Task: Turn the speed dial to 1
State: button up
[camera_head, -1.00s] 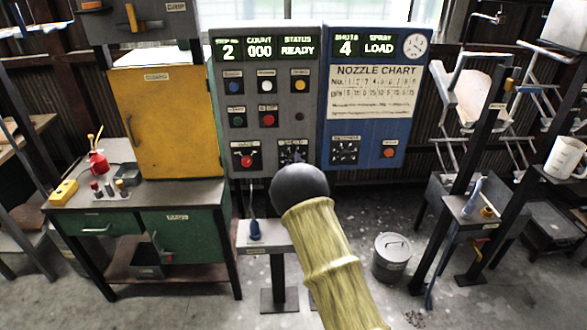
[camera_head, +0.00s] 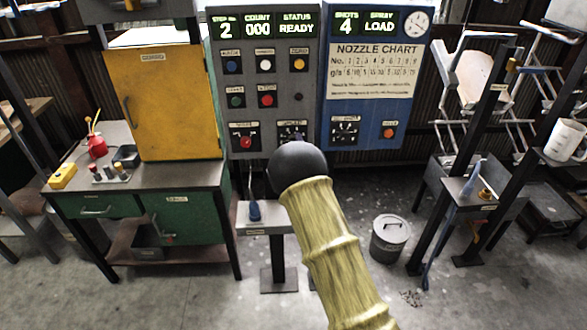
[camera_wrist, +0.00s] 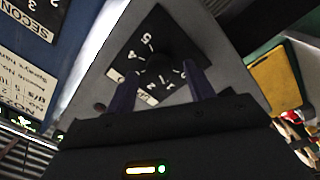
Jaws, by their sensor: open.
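The speed dial (camera_wrist: 160,68) is a dark round knob on a black plate with white numbers, seen turned over in the wrist view. My gripper (camera_wrist: 164,82) is open, with one dark finger on each side of the knob. I cannot tell whether the fingers touch it, nor which number the knob points to. In the head view the dial's black plate (camera_head: 292,129) shows on the lower right of the grey panel (camera_head: 298,92). My arm's dark round end covers part of the area below it, and my fingers are hidden there.
A red knob (camera_head: 246,141) sits left of the dial. The blue panel (camera_head: 371,110) with the nozzle chart adjoins on the right, with a seconds dial (camera_head: 345,130). A blue-handled lever (camera_head: 254,210) stands below. A bucket (camera_head: 390,240) is on the floor.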

jog(key=s+b, duration=0.3)
jog(key=s, duration=1.3)
jog(key=shift+s+a+f+b, duration=0.3)
jog(key=shift+a+b, duration=0.05)
jog(key=s+d+m+g+p, duration=0.1)
jog(key=s+d+m+g, duration=0.2)
jog(key=s, duration=0.6)
jog(key=s+d+r+m+g+p, duration=0.1)
jog(key=s+d+m+g+p, duration=0.1)
jog(key=s+d+m+g, duration=0.2)
jog(key=s+d+r+m+g+p, duration=0.1)
jog(key=s+d+m+g, duration=0.2)
jog(key=s+g, duration=0.5)
jog(key=s, duration=0.7)
jog(key=shift+d+r+m+g+y+p, duration=0.2)
jog(key=shift+m+g+y+p, duration=0.1)
jog(key=shift+m+g+p, duration=0.1)
jog(key=shift+c, duration=0.2)
